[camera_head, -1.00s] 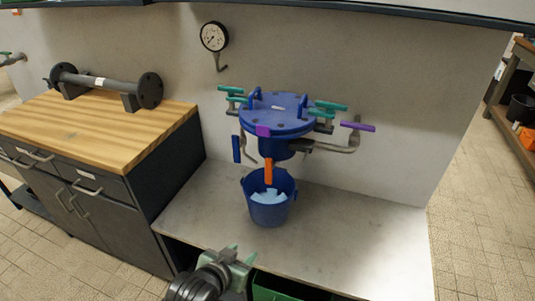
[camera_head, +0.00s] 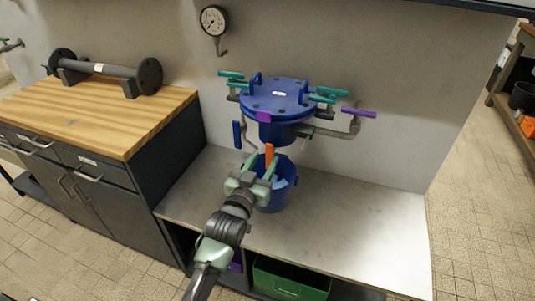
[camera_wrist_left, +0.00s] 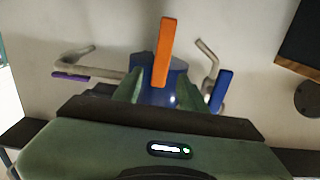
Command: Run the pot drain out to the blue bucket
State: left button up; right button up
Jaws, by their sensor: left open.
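The blue lidded pot (camera_head: 278,108) is fixed at the wall above the bench. An orange drain handle (camera_head: 269,153) hangs below it, with the blue bucket (camera_head: 286,190) standing beneath on the bench. My left gripper (camera_head: 262,163) is open in front of the bucket and handle and hides part of both. In the left wrist view the orange handle (camera_wrist_left: 164,52) appears between my open fingers (camera_wrist_left: 160,92), with the pot's blue body (camera_wrist_left: 160,84) behind; contact cannot be told. Pale blue contents show in the bucket. My right gripper is out of view.
Other handles surround the pot: teal (camera_head: 331,91), purple (camera_head: 358,112) and blue (camera_head: 237,134). A pressure gauge (camera_head: 214,20) hangs on the wall. A wooden-topped cabinet (camera_head: 120,128) stands left; a green crate (camera_head: 290,282) sits below the bench (camera_head: 360,215). The bench's right side is clear.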

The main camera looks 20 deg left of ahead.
aim_at(269, 152)
pick_arm(q)
jog(key=shift+w, duration=1.85)
grip_shut()
